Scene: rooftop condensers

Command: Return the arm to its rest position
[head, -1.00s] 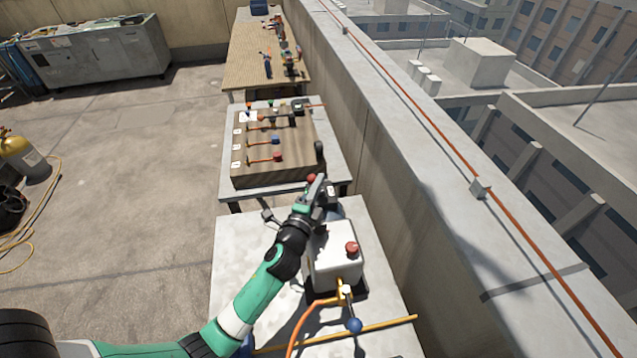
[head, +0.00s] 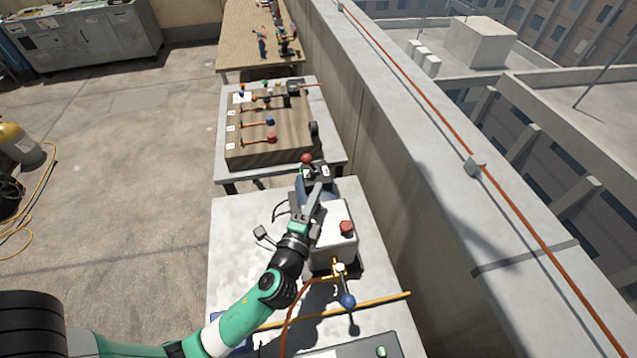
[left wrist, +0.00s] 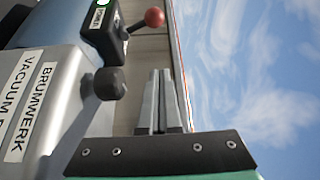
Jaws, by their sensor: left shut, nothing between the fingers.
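My left gripper (head: 314,192) is shut and empty, in front of or over the vacuum pump as the head view shows it. Its closed grey fingers (left wrist: 160,100) also show in the left wrist view, apart from the pump. In the left wrist view the pump body (left wrist: 45,85) carries a BRUMWERK label, and a black switch box (left wrist: 104,38) has a red-ball lever (left wrist: 154,17) and a green light. My right gripper is out of view.
The pump stands on a pale table (head: 235,270) with a blue-ended valve handle (head: 348,301) and a yellow rod (head: 380,301). A wooden board (head: 240,152) lies on a second table beyond. A concrete parapet (head: 440,180) runs along the right. Open floor lies left.

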